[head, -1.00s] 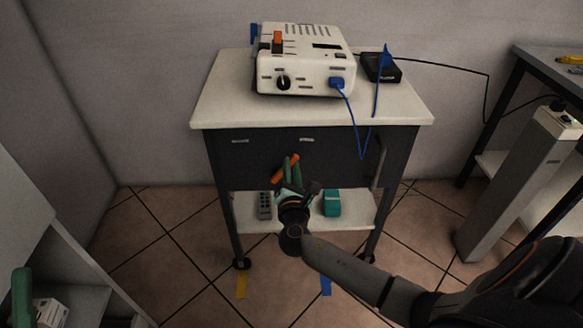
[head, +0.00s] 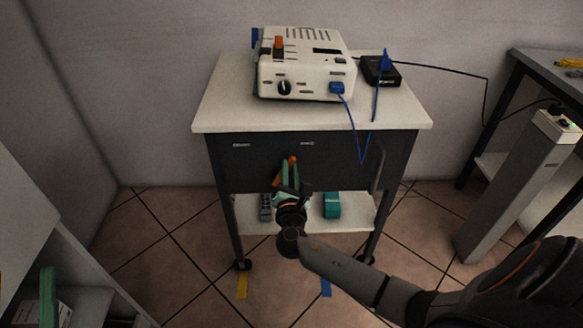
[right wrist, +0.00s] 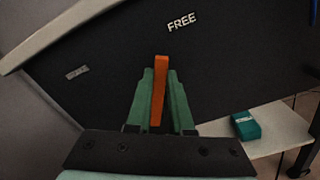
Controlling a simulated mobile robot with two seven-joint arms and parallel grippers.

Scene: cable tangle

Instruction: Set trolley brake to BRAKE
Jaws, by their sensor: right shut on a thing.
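The trolley (head: 215,115) stands against the wall, with a dark front panel under its white top. An orange brake lever (head: 293,160) is on that panel and stands nearly upright. My right gripper (head: 289,172) is shut on the lever, its green fingers on either side; the right wrist view shows the orange lever (right wrist: 160,90) between them. A FREE label (right wrist: 182,22) is on the panel, right of the lever. Another label (right wrist: 77,73) on the left is too blurred to read.
A white device (head: 305,65) and a small black box (head: 380,70) with blue cables sit on the trolley top. The lower shelf holds a teal item (head: 332,205) and a grey one (head: 265,208). A grey post (head: 515,180) and table stand right, shelves left.

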